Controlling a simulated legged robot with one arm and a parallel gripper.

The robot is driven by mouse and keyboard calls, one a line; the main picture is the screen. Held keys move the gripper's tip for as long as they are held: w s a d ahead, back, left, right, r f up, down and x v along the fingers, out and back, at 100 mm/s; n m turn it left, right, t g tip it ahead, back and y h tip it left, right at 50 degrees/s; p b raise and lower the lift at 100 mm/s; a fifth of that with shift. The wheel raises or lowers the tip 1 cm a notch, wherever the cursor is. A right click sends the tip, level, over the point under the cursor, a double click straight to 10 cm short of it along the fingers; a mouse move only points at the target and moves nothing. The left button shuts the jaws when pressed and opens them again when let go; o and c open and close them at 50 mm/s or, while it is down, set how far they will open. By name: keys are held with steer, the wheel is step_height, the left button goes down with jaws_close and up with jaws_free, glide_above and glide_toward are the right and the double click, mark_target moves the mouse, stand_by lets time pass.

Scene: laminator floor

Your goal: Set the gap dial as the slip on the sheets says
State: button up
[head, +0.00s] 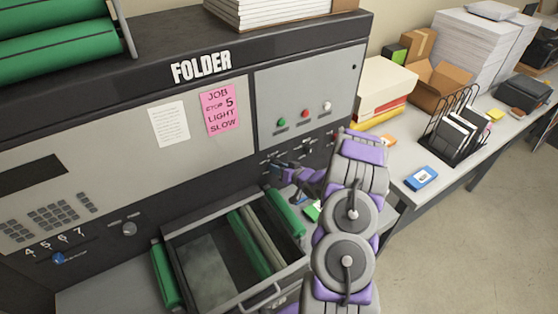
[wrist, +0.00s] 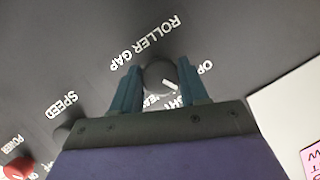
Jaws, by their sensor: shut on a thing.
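In the wrist view my gripper (wrist: 160,84) has its two teal fingers on either side of the dark round roller gap dial (wrist: 159,73), gripping it. A white mark shows on the dial's lower right. Lettering around it is partly hidden; "OP" shows to the right. A pink slip (head: 220,109) on the folder's front reads "JOB", "STOP 5", "LIGHT", "SLOW"; its corner shows in the wrist view (wrist: 313,158). In the head view my gripper (head: 283,168) is at the dark lower right panel, and the arm partly blocks that area.
A speed knob (wrist: 70,130) and a red power knob (wrist: 18,169) sit left of the dial in the wrist view. An open tray with green rollers (head: 262,302) juts out below the panel. A side table (head: 395,187) with boxes and a rack stands right.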

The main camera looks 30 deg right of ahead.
steer(key=shift+d+r+m+t+y+p, duration=0.15)
steer(key=shift+m+y+p, duration=0.1)
steer(key=shift+m+p, duration=0.25)
steer(key=shift+d+r+m+t+y+p, duration=0.15)
steer(key=shift+m+y+p, duration=0.1)
steer(key=shift+m+p, duration=0.25)
steer(key=shift+f+m+y+p, duration=0.15)
steer(key=shift+m+y+p, duration=0.4)
steer(key=shift+m, duration=0.25)
steer(key=shift+t, duration=0.3)
steer(key=o, duration=0.7)
steer(key=shift+c, duration=0.2)
steer(key=o, duration=0.4)
steer(key=shift+f, duration=0.2)
steer(key=shift+s, duration=0.1)
steer(key=b+v, duration=0.2)
steer(key=v, duration=1.5)
steer(key=shift+d, duration=0.15)
